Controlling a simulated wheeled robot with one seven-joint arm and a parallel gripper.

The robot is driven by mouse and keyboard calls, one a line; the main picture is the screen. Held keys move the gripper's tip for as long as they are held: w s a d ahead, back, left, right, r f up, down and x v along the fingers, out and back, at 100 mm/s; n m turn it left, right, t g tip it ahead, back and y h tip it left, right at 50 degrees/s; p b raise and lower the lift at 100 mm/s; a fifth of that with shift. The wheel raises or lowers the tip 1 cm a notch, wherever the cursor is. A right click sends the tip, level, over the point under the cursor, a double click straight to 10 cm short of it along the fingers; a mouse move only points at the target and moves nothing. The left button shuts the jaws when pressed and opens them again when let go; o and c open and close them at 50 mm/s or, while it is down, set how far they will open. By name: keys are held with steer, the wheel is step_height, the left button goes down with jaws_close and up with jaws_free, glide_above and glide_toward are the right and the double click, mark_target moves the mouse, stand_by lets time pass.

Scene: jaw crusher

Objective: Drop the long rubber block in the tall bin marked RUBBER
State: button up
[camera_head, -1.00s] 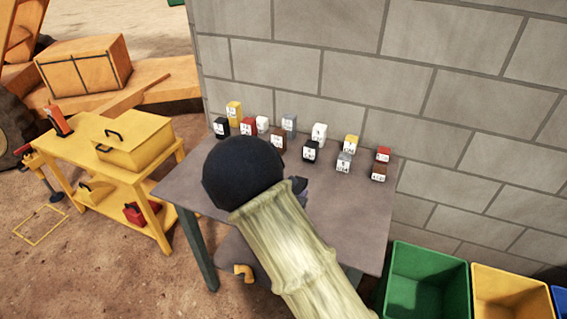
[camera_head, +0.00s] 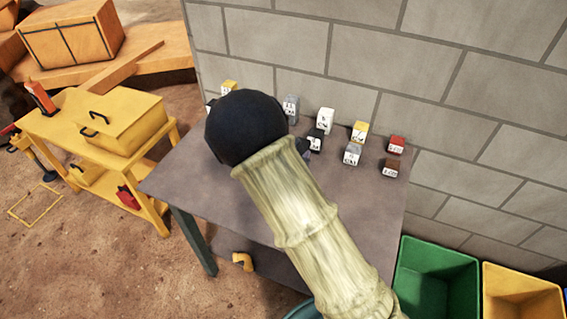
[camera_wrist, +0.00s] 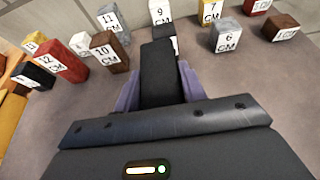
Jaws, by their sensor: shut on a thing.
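A long black block (camera_wrist: 158,75), which looks like the rubber block, is between the purple fingers of my gripper (camera_wrist: 158,88) in the wrist view. My gripper is shut on it, over the grey table (camera_head: 225,200). In the head view my arm hides most of the gripper and the held block. A green bin (camera_head: 440,285) and a yellow bin (camera_head: 522,295) stand at the lower right, with a blue edge (camera_head: 565,296) beside them. I see no RUBBER mark on any bin.
Several small labelled blocks stand along the table's back by the grey block wall (camera_head: 420,60), including a white one (camera_head: 325,121) and a red one (camera_head: 397,145). A yellow bench (camera_head: 100,120) with a yellow box is on the left. Bare ground lies before it.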

steer(key=shift+f+p, duration=0.35)
steer(key=shift+f, duration=2.55)
steer(key=shift+d+f, duration=0.15)
steer(key=shift+f, duration=1.95)
steer(key=shift+f, duration=0.15)
steer(key=o, duration=1.1)
